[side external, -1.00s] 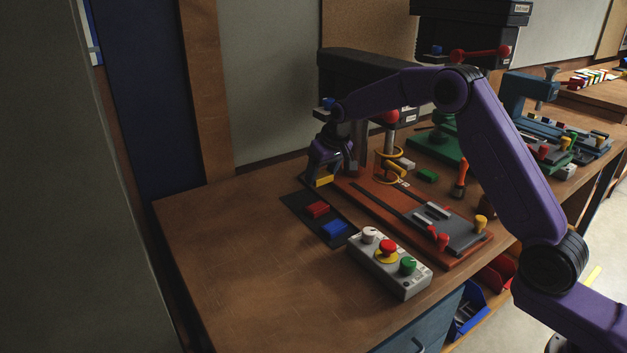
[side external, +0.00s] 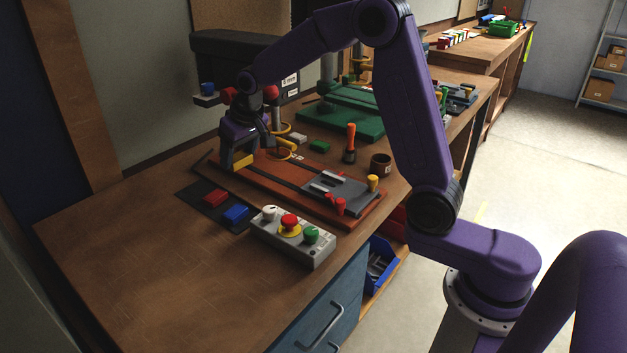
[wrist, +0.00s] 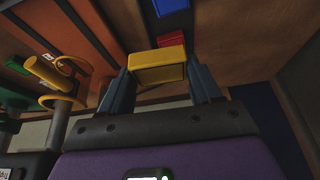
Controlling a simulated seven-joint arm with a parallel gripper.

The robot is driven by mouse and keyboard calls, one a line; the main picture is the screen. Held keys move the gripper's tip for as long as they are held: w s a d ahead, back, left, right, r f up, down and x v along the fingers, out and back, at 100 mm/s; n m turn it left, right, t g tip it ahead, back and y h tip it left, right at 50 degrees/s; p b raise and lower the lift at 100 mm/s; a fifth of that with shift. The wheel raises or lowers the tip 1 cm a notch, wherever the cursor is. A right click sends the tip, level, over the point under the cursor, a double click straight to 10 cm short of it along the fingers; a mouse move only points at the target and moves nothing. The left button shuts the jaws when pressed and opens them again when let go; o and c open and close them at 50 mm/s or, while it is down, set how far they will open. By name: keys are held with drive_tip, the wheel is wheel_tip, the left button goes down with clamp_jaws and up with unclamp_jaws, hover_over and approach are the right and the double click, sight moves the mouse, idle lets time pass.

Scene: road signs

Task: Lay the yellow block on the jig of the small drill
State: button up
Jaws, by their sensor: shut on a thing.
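My gripper (side external: 240,160) is shut on the yellow block (side external: 243,162), near the left end of the drill's red base. In the wrist view the yellow block (wrist: 158,68) sits between my two fingers (wrist: 160,88). It appears held above the surface, though the exact gap is hard to tell. A grey jig plate (side external: 352,193) with slots lies toward the right end of the red base (side external: 300,192), with red and yellow knobs by it. My gripper is well to the left of this jig. The frames do not settle which drill is the small one.
A dark mat (side external: 193,192) holds a red block (side external: 215,198) and a blue block (side external: 236,213). A grey button box (side external: 292,237) stands at the front. An orange-handled tool (side external: 350,140) and a brown cup (side external: 381,163) stand behind the jig. A green drill base (side external: 345,122) lies farther back.

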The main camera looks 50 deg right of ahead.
drive_tip(key=s+d+r+m+g+h, duration=0.1)
drive_tip(key=s+d+m+g, duration=0.1)
drive_tip(key=s+d+m, duration=0.5)
drive_tip(key=s+d+m+g+h, duration=0.1)
drive_tip(key=s+d+m+h, duration=0.15)
drive_tip(key=s+m, duration=0.45)
drive_tip(key=s+d+r+m+g+h, duration=0.1)
drive_tip(key=s+d+m+g, duration=0.3)
drive_tip(key=s, duration=0.7)
drive_tip(key=t, duration=0.2)
hover_over(329, 183)
drive_tip(key=a, duration=0.2)
drive_tip(key=shift+n, duration=0.3)
drive_tip(key=f, duration=0.9)
drive_tip(key=shift+s+d, duration=0.15)
drive_tip(key=shift+s, duration=0.1)
drive_tip(key=shift+w+f, duration=0.1)
drive_tip(key=shift+f, duration=0.1)
drive_tip(key=shift+w+d+f, duration=0.1)
drive_tip(key=shift+w+f, duration=0.05)
drive_tip(key=shift+f, duration=1.55)
drive_tip(key=shift+f, duration=0.1)
drive_tip(key=o, duration=1.1)
drive_tip(key=shift+o, duration=0.2)
